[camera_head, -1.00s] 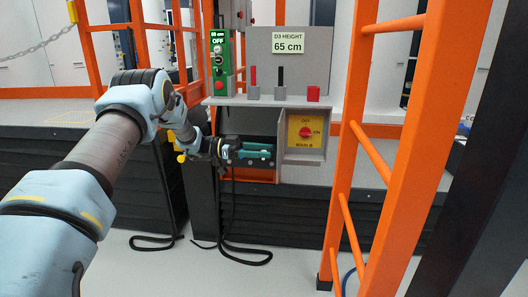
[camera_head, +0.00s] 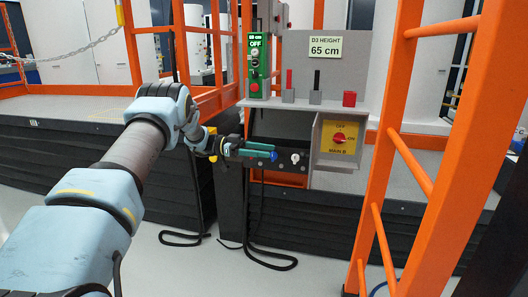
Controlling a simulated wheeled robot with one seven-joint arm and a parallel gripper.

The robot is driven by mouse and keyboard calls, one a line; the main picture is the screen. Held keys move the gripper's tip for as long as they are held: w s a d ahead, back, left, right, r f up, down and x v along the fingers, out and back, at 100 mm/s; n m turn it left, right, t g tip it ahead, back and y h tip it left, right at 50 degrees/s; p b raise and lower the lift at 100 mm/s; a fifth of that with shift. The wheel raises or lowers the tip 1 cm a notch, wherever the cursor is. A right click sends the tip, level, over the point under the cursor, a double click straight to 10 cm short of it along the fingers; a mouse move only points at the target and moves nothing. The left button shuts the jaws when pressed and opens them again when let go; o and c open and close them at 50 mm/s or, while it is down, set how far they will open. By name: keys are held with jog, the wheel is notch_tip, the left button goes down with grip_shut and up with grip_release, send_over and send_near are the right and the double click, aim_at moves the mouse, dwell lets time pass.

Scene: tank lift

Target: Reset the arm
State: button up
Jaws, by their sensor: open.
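My arm reaches from the lower left toward the control station. My gripper (camera_head: 275,153) has teal fingers pointing right, in front of the dark recess under the grey shelf. It is open, though the finger gap is hard to see from here. A round white-and-dark fitting (camera_head: 295,158) sits on the dark bar just right of the fingertips. Whether the fingers touch anything cannot be told. The yellow MAIN B switch (camera_head: 340,139) with its red knob is in a grey box to the right of the gripper.
A green button panel (camera_head: 256,68) reads OFF, and a sign (camera_head: 325,47) reads 65 cm. An orange ladder frame (camera_head: 400,130) stands at right. A black cable (camera_head: 270,262) lies on the floor.

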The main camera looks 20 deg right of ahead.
jog(key=w+a+r+n+t+h, duration=0.35)
jog(key=w+r+n+t, duration=0.6)
jog(key=w+t, duration=0.55)
jog(key=w+a+r+n+t+y, duration=0.2)
jog(key=a+n+t+y, duration=0.4)
jog(key=a, duration=0.5)
jog(key=s+a+f+n+y, duration=0.35)
jog(key=s+a, duration=0.25)
jog(key=a, duration=0.3)
jog(key=s+a+f+n+y, duration=0.3)
jog(key=s+a+y, duration=0.2)
jog(key=a, duration=0.5)
jog(key=s+a+f+n+g+y, duration=0.1)
jog(key=s+a+f+g, duration=0.15)
jog(key=s, duration=0.55)
jog(key=s+a+f+n+g+y, duration=0.1)
jog(key=s+a+g, duration=0.15)
jog(key=s, duration=0.65)
jog(key=s+a+f+n+g, duration=0.1)
jog(key=s+a+f+g, duration=0.15)
jog(key=s, duration=0.55)
notch_tip(320, 180, up, 18)
jog(key=p, duration=1.8)
jog(key=shift+d, duration=0.35)
